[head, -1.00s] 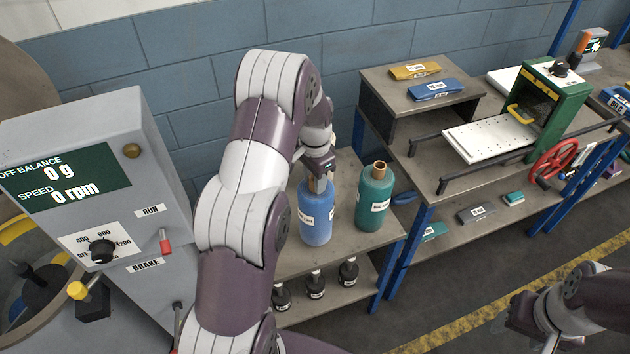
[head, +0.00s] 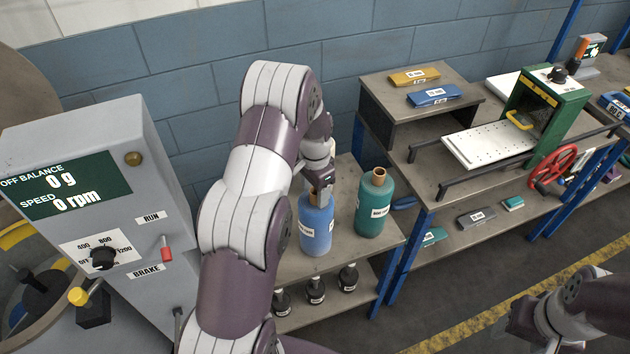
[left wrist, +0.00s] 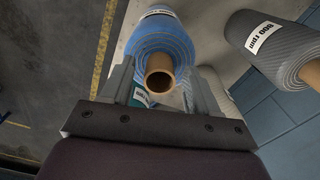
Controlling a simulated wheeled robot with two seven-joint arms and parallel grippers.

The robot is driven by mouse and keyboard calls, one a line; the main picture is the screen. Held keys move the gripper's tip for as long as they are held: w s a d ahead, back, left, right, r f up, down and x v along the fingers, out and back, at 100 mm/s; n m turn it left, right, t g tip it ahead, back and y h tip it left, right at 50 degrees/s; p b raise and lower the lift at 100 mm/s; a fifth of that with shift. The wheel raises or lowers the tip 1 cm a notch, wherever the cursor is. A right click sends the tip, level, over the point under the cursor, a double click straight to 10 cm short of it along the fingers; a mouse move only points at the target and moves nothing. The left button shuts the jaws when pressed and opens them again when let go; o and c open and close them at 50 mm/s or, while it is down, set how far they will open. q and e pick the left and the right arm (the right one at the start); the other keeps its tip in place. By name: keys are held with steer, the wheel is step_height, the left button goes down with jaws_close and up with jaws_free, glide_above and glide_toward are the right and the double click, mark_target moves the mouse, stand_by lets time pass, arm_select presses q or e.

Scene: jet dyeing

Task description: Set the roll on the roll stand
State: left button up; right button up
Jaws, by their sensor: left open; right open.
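A blue roll (head: 316,230) with a cardboard core stands upright on a bench (head: 285,262). My left gripper (head: 320,192) is open at its top. In the left wrist view the fingers of this gripper (left wrist: 160,72) lie on either side of the core of the blue roll (left wrist: 163,38); I see no firm grip. A teal roll (head: 375,205) stands upright to the right of the blue one. A grey roll (left wrist: 275,45), labelled 800 rpm, shows in the left wrist view. My right gripper (head: 515,318) is open and empty at lower right. I cannot tell which thing is the roll stand.
A grey control box (head: 90,190) stands at left. Several small dark bottle-like items (head: 315,290) sit on the lower shelf. To the right, a bench holds a green-framed machine (head: 540,105) with a red handwheel (head: 552,165). The floor at lower right is clear.

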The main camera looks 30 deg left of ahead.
arm_select(q)
step_height(320, 180, up, 11)
steer(key=b, duration=0.2)
steer(key=s+d+n, duration=0.2)
steer(key=s+d, duration=0.4)
steer(key=s, duration=0.3)
steer(key=s+d+f+n+t, duration=0.1)
steer(key=s+d, duration=0.4)
steer(key=s, duration=0.5)
steer(key=shift+s+d+n, duration=0.15)
steer(key=shift+d+n, duration=0.25)
steer(key=shift+n, duration=0.5)
steer(key=shift+s+f, duration=0.1)
steer(key=shift+s, duration=0.05)
